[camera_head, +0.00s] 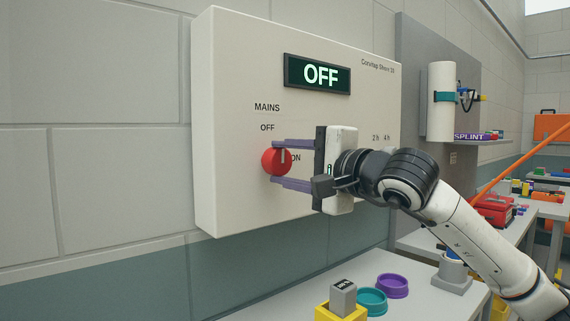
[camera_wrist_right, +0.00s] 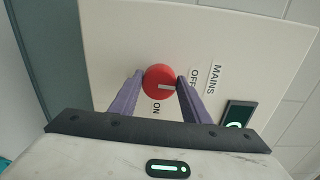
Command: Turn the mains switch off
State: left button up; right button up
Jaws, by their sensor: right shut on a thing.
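The mains switch is a round red knob (camera_head: 272,162) on a white wall panel (camera_head: 235,60), below the labels MAINS and OFF and left of ON. My right gripper (camera_head: 275,163) is shut on the knob, with one purple finger above it and one below. In the right wrist view the knob (camera_wrist_right: 158,84) sits between both fingertips, and its pale pointer mark points roughly toward the OFF label (camera_wrist_right: 193,78). The panel's display (camera_head: 318,74) reads OFF in lit green-white letters. My left gripper is not in view.
Below the panel, a table (camera_head: 290,309) holds a grey block in a yellow holder (camera_head: 341,310), a teal ring (camera_head: 372,301) and a purple ring (camera_head: 392,286). A grey board (camera_head: 410,70) with a white cylinder (camera_head: 440,100) stands to the right. My right arm crosses the lower right.

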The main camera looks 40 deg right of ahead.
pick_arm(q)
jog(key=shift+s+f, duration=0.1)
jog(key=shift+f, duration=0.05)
pick_arm(e)
jog(key=shift+n, duration=0.5)
jog(key=o, duration=1)
pick_arm(q)
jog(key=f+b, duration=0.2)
jog(key=b, duration=0.1)
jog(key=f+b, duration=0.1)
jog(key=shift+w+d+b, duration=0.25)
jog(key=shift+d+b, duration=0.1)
pick_arm(e)
jog(key=s, duration=1)
jog(key=shift+s+d, duration=0.1)
jog(key=shift+d, duration=0.3)
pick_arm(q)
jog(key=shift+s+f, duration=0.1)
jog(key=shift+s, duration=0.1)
